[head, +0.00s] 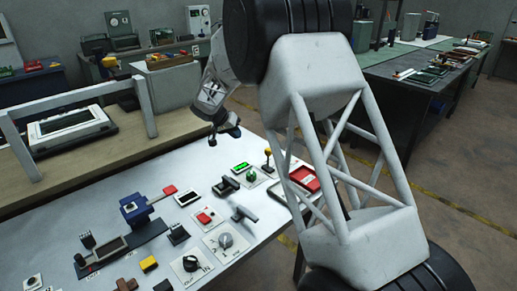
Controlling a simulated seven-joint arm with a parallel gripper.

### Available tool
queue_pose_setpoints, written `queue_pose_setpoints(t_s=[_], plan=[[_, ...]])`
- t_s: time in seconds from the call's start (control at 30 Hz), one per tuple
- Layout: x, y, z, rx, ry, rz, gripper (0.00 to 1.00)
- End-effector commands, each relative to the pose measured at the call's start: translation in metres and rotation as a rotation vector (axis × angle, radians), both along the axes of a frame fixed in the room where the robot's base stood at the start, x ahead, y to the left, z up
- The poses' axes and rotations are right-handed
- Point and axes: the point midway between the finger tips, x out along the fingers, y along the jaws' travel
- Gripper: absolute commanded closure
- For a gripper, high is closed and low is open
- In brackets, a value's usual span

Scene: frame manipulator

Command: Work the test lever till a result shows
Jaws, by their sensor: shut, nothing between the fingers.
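My gripper (225,136) is above the far part of the white panel, pointing down, with its fingers shut on nothing. No readable label shows which control is the test lever. An upright lever with a yellow knob (268,154) stands to the right of and below my gripper in the picture. A grey T-shaped handle (242,212) stands nearer the camera. A blue device with a red-ended arm (167,190) is at the left. A small display (241,167) glows green below my gripper in the picture; its text is too small to read. My gripper appears clear of them all.
The white panel (95,210) also holds a green button (251,177), a red button (205,216), a black knob (190,263) and a red tray (304,178). A grey frame (141,103) stands behind. My arm hides part of the panel's right side.

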Motion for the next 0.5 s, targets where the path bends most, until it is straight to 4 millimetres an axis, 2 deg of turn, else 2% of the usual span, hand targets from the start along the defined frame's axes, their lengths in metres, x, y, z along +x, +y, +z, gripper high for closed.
queue_pose_setpoints(t_s=[0.27,0.5], plan=[[0.002,-0.005,-0.007,-0.001,0.001,-0.001,1.00],[0.009,-0.017,-0.026,0.000,0.002,-0.001,1.00]])
